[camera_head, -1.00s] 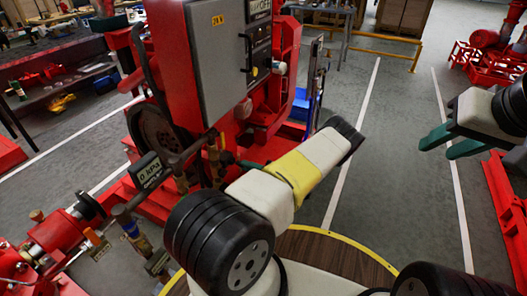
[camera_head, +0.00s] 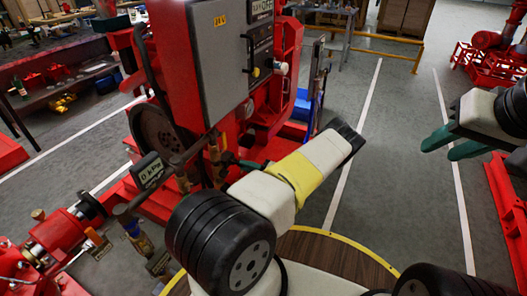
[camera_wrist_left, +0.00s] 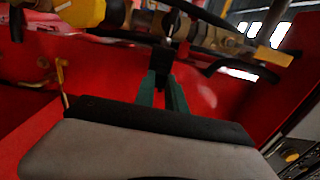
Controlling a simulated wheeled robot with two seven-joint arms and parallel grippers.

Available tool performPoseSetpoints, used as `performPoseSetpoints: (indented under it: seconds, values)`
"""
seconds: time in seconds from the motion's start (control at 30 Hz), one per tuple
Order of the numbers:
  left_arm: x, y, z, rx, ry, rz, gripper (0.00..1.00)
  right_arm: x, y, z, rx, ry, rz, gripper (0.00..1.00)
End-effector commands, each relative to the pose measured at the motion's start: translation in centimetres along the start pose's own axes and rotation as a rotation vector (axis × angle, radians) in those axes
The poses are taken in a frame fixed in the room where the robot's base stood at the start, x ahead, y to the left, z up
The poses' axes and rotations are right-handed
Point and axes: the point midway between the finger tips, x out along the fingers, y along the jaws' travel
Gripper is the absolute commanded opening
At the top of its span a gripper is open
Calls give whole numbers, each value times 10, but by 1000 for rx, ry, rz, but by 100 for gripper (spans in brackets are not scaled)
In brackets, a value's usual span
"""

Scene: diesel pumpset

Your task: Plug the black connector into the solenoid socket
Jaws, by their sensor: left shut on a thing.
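My left gripper (camera_wrist_left: 163,96) has green fingers, close together on a small black connector (camera_wrist_left: 160,62) at their tips. In the head view the left gripper (camera_head: 248,165) reaches toward brass fittings on the red pumpset, with its tips partly hidden. In the left wrist view a brass valve assembly (camera_wrist_left: 208,36) runs across the top, with a dark part just beyond the connector. I cannot tell which part is the solenoid socket, or whether the connector touches it. My right gripper (camera_head: 450,145) has its green fingers apart, empty, at the right edge of the head view.
A grey control box (camera_head: 222,65) stands above the fittings. A pressure gauge display (camera_head: 149,168) and pipework sit left of the gripper. A yellow part (camera_wrist_left: 80,12) is at the wrist view's upper left. Open floor (camera_head: 400,150) lies to the right.

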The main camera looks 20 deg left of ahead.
Motion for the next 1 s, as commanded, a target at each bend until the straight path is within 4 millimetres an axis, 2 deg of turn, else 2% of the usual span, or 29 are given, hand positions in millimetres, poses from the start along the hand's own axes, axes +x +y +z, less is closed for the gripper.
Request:
performPoseSetpoints:
  seconds: [0.8, 0.83, 0.9, 0.97, 1.0]
  values:
    - [16, 0, 0, 0, 0, -1, 0, 0, 0, 0, 0, 0, 0, 36]
    - [16, 0, 0, 0, 0, -1, 17, 0, 0, 0, 0, 0, 0, 36]
    - [16, 0, 0, 0, 0, -1, 31, 0, 0, 0, 0, 0, 0, 36]
    - [16, 0, 0, 0, 0, -1, 41, 0, 0, 0, 0, 0, 0, 36]
    - [16, 0, 0, 0, 0, 0, 41, 0, 0, 0, 0, 0, 0, 36]
